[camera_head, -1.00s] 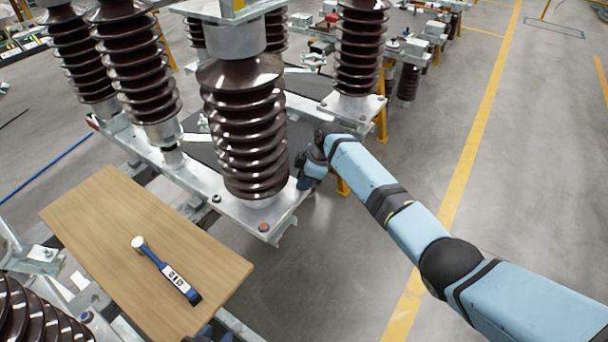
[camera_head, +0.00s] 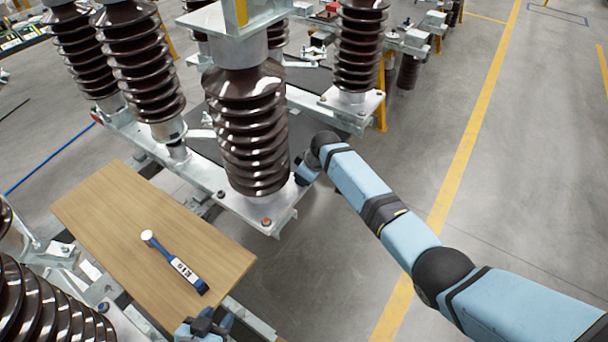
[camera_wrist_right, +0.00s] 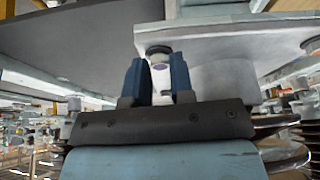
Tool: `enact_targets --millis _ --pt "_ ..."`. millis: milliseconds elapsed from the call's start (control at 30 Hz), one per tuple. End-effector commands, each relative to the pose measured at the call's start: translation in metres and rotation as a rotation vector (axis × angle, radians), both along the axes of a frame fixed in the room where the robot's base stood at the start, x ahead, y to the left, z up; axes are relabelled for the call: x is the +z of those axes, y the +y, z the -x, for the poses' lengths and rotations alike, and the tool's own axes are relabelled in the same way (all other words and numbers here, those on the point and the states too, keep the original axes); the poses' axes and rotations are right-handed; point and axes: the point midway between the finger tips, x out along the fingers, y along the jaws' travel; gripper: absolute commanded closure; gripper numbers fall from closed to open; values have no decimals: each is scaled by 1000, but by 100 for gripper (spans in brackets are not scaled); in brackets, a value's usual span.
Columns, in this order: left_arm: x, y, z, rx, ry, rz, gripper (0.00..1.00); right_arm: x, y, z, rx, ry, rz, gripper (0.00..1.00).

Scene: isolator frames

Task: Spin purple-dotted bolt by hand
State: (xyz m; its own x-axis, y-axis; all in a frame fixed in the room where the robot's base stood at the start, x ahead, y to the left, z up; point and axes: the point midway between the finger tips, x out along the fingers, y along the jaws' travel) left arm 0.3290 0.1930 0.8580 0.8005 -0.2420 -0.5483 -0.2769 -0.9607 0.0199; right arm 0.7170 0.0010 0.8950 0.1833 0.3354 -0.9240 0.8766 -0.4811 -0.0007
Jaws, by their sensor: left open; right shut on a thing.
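The purple-dotted bolt (camera_wrist_right: 160,66) shows in the right wrist view, under the pale metal plate (camera_wrist_right: 225,48). My right gripper (camera_wrist_right: 158,80) has its two blue fingers on either side of the bolt and is shut on it. In the head view my right arm reaches in from the right to the insulator's base plate (camera_head: 240,207); its fingertips are hidden there. My left gripper (camera_head: 203,326) is at the bottom edge of the head view, open and empty, beside the near end of the wooden board.
A blue-handled tool (camera_head: 175,264) with a white head lies on the wooden board (camera_head: 110,215). A tall brown ribbed insulator (camera_head: 246,130) stands on the base plate. An orange-marked bolt (camera_head: 267,221) sits at the plate's near corner. The floor at right is open.

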Motion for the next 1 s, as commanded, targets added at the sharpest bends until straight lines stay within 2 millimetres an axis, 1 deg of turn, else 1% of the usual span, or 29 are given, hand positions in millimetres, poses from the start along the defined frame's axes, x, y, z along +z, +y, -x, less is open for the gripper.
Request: enact_targets --millis 300,333,367,400,433,767,867,967,1000 --pt "-3 0 1 0 6 -2 57 1 0 -1 0 -2 -1 100" --pt "-3 0 1 0 6 -2 57 1 0 -1 0 -2 -1 73" --pt "-3 0 1 0 6 -2 57 1 0 -1 0 -2 -1 66" --pt "-3 0 1 0 6 -2 57 1 0 -1 0 -1 0 57" --pt "-3 1 1 0 6 -2 57 1 0 -1 0 -1 0 52" --pt "0 0 0 1 1 -1 57 3 -1 0 0 -1 0 52" --pt "1 0 0 1 0 -1 57 11 -4 1 -1 -3 -1 52" --pt "3 1 0 1 0 -1 57 27 -10 4 1 -5 -1 52" --pt "3 1 0 1 0 -1 57 35 -13 6 0 -6 -1 52"
